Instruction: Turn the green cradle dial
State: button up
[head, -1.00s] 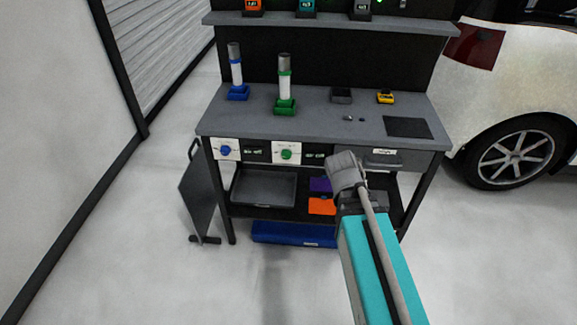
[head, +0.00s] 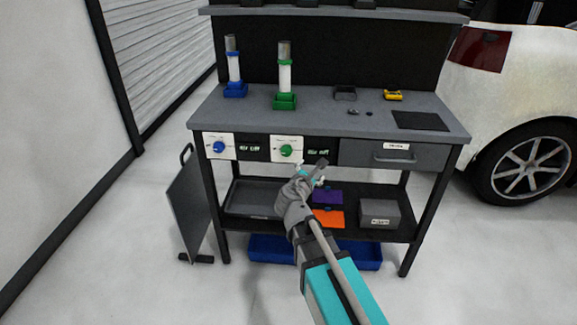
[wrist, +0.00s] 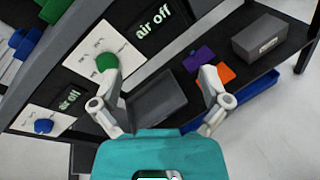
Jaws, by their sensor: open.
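The green dial (head: 286,150) sits on a white panel on the bench's front face. It also shows in the wrist view (wrist: 106,62), upper left of centre. A dark display beside it reads "air off" (wrist: 155,24). My gripper (head: 311,167) is open and empty, below and to the right of the dial in the head view. In the wrist view its two fingers (wrist: 158,78) are spread wide, and the left fingertip overlaps the lower edge of the dial; I cannot tell whether it touches. The green cradle (head: 285,101) holds an upright white roll on the benchtop.
A blue dial (head: 218,147) with its own display is to the left. A drawer (head: 394,155) with a handle is to the right. The lower shelf carries a grey tray (head: 240,208), purple and orange items and a grey box (head: 380,213). A dark panel stands at the left.

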jog(key=a+f+n+t+y+b, duration=0.3)
jog(key=a+n+b, duration=0.2)
jog(key=a+n, duration=0.4)
jog(key=shift+w+y, duration=0.4)
jog(key=shift+a+f, duration=0.1)
